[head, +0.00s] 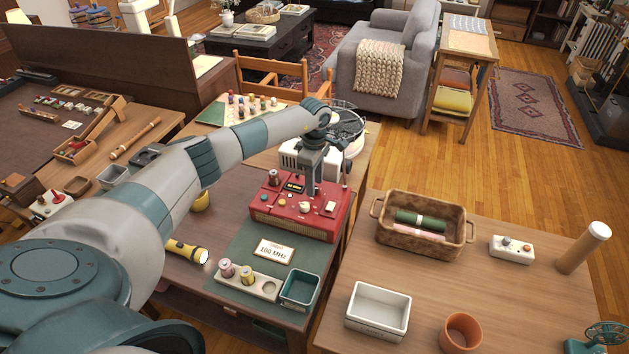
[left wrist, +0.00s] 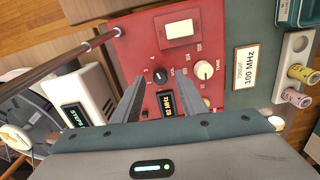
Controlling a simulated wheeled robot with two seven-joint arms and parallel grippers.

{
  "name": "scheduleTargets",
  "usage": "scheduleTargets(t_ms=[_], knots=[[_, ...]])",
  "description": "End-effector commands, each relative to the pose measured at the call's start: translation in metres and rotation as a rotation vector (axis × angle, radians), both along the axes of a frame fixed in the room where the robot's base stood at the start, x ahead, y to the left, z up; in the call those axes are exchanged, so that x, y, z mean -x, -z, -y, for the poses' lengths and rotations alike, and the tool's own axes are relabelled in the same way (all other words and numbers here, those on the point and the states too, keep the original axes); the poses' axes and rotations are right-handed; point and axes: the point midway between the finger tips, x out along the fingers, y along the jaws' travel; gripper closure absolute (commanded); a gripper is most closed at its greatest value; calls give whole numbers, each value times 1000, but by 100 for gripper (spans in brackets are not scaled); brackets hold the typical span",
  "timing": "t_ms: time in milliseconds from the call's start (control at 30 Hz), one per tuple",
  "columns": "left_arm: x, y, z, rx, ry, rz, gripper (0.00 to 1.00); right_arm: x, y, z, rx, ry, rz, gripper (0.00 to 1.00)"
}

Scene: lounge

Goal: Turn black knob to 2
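The red radio (head: 292,222) stands on the dark table, and its panel (left wrist: 140,40) fills the middle of the left wrist view. The black knob (left wrist: 160,76) sits on the panel beside a small lit display (left wrist: 166,103). A cream knob (left wrist: 204,70) is to its right. My left gripper (head: 307,190) is over the radio, pointing down. In the left wrist view its fingers (left wrist: 160,80) are apart, one on each side of the black knob; I cannot tell whether they touch it. The knob's pointer setting is too small to read. My right gripper is not in view.
A yellow flashlight (head: 187,251) lies to the left. A thin antenna rod (left wrist: 70,60) rises close to the gripper. A basket (head: 420,241) is on the right table.

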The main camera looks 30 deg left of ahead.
Motion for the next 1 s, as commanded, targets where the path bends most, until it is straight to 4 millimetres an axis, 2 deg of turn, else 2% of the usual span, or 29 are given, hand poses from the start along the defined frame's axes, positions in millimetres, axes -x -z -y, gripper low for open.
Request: scheduleTargets(t_ms=[200, 467, 600, 633, 1000], knots=[[0, 11, 0, -1, 0, 0, 61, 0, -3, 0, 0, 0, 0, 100], [0, 11, 0, -1, 0, 0, 61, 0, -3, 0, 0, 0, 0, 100], [0, 11, 0, -1, 0, 0, 95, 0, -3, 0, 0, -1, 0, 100], [0, 11, 0, -1, 0, 0, 100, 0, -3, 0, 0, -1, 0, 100], [0, 12, 0, -1, -26, 0, 100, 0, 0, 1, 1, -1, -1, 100]])
